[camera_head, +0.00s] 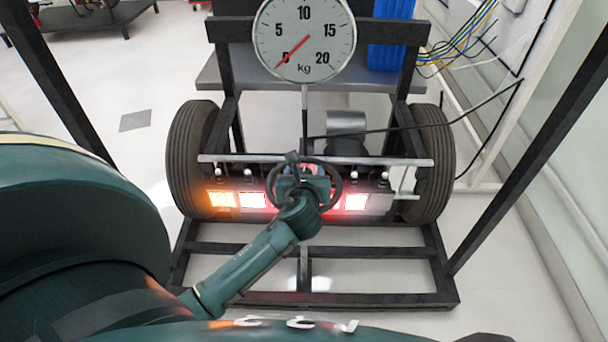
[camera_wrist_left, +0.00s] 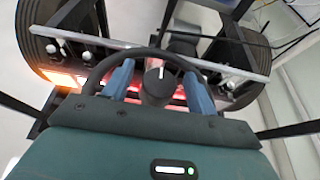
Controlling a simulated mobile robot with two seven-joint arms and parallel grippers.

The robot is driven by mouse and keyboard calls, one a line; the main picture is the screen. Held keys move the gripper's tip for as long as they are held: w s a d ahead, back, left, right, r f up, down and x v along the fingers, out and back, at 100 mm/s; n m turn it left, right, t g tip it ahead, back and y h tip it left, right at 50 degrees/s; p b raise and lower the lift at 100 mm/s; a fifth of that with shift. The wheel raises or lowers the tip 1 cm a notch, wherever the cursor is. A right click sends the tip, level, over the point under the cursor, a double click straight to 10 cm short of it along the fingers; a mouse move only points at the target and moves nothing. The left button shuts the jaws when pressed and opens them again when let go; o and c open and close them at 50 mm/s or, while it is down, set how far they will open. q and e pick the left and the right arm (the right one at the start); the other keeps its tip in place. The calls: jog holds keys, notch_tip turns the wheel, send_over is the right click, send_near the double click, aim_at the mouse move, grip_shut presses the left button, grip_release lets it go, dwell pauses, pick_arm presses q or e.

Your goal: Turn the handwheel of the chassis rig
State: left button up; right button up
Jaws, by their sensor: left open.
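The handwheel (camera_head: 340,186) is a dark ring at the front middle of the chassis rig, partly hidden behind my left gripper (camera_head: 304,173) and wrist. In the left wrist view, the handwheel's rim (camera_wrist_left: 97,72) arches past the two blue fingers of the left gripper (camera_wrist_left: 160,70). The fingers are spread apart, one on each side of the round dark hub (camera_wrist_left: 157,88), which has a white mark. I cannot tell whether the fingers touch the rim or hub. My right gripper is in neither view.
A round kg dial (camera_head: 303,40) stands above the wheel, its red needle pointing to the lower left. Tyres (camera_head: 190,160) flank the rig, with lit orange and red lamps (camera_head: 252,200) between them. Dark frame posts (camera_head: 530,150) slope down on both sides. A black cable runs right.

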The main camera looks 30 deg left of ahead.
pick_arm(q)
jog(key=shift+w, duration=0.1)
jog(key=shift+c, duration=0.3)
grip_shut()
dwell(0.4)
